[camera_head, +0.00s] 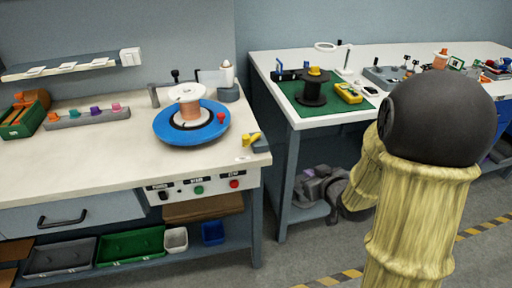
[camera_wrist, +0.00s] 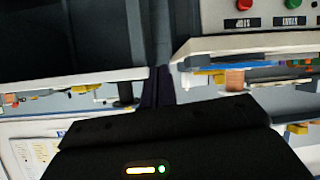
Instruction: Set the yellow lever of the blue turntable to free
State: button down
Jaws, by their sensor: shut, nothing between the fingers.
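The blue turntable (camera_head: 163,128) stands on the left bench, with a white-topped copper-coloured spool (camera_head: 189,108) upright at its centre and a red knob (camera_head: 221,117) on its rim. The yellow lever (camera_head: 251,138) is at the bench's right end, just right of the turntable, on a small grey block (camera_head: 261,146). Its setting marks are too small to read. My gripper (camera_head: 318,186) is shut and empty, low in front of the gap between the benches, below and right of the lever and apart from it.
The left bench's front panel has several buttons, including a red one (camera_head: 234,184); it appears upside down in the wrist view (camera_wrist: 244,5). The right bench holds a green mat (camera_head: 310,112) with a black spool (camera_head: 313,92). Open floor lies in front.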

aim_at(250, 139)
jog(key=s+a+r+n+t+y+b, duration=0.1)
jog(key=a+r+n+y, duration=0.2)
jog(key=a+y, duration=0.3)
jog(key=y, duration=0.2)
jog(key=shift+n+y, duration=0.4)
jog(key=shift+a, duration=0.1)
jog(key=x, duration=1.4)
jog(key=shift+w+p, duration=0.1)
jog(key=shift+p, duration=0.3)
jog(key=shift+w+d+f, duration=0.1)
jog(key=shift+w+d, duration=0.05)
jog(key=shift+d, duration=0.05)
